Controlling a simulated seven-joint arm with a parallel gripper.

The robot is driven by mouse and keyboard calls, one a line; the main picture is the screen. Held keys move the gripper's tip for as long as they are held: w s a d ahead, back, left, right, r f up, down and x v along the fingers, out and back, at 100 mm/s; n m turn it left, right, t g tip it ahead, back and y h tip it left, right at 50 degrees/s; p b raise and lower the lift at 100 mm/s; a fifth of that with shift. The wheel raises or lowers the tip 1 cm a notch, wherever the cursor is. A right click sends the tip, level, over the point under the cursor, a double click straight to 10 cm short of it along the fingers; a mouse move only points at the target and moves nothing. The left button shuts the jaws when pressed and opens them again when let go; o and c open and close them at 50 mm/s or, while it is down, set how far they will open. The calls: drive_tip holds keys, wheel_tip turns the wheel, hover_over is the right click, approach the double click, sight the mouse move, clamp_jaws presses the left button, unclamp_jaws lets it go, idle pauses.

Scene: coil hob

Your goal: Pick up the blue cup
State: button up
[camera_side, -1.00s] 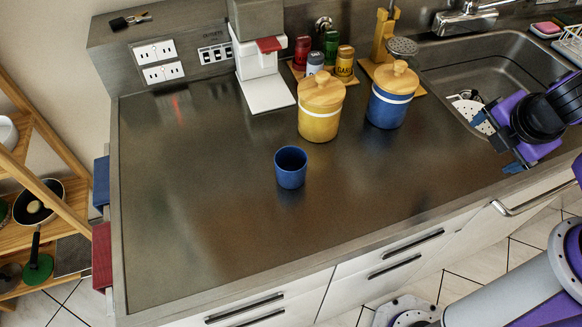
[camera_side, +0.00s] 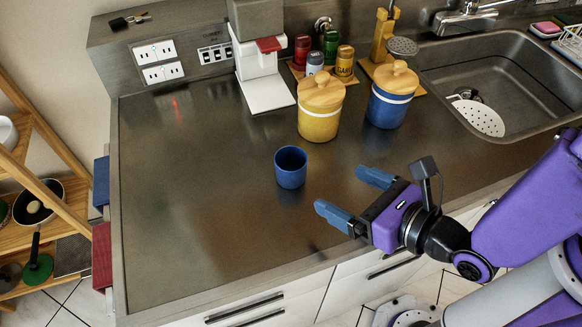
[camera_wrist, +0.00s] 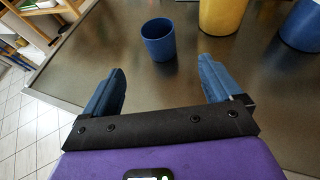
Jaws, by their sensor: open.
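The blue cup (camera_side: 291,168) stands upright and looks empty on the dark metal counter, in front of the yellow jar. It also shows in the wrist view (camera_wrist: 159,42), ahead of the gap between my fingers. My gripper (camera_side: 347,196) is open and empty, to the right of the cup and nearer the counter's front edge in the side view. Its two blue fingers point toward the cup's side of the counter and are apart from it. In the wrist view the fingers (camera_wrist: 160,84) are spread wide with nothing between them.
A yellow jar (camera_side: 320,113) and a blue jar (camera_side: 389,103) with wooden lids stand behind the cup. A white machine (camera_side: 262,82) and spice bottles (camera_side: 330,50) are at the back. The sink (camera_side: 540,105) is at right. The counter (camera_side: 200,210) left of the cup is clear.

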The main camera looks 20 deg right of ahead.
approach(281, 162)
drive_tip(key=x, duration=0.2)
drive_tip(key=shift+w+d+r, duration=0.1)
drive_tip(key=shift+w, duration=0.25)
drive_tip(key=shift+x, duration=2.9)
drive_tip(key=shift+s, duration=0.1)
drive_tip(key=c, duration=1)
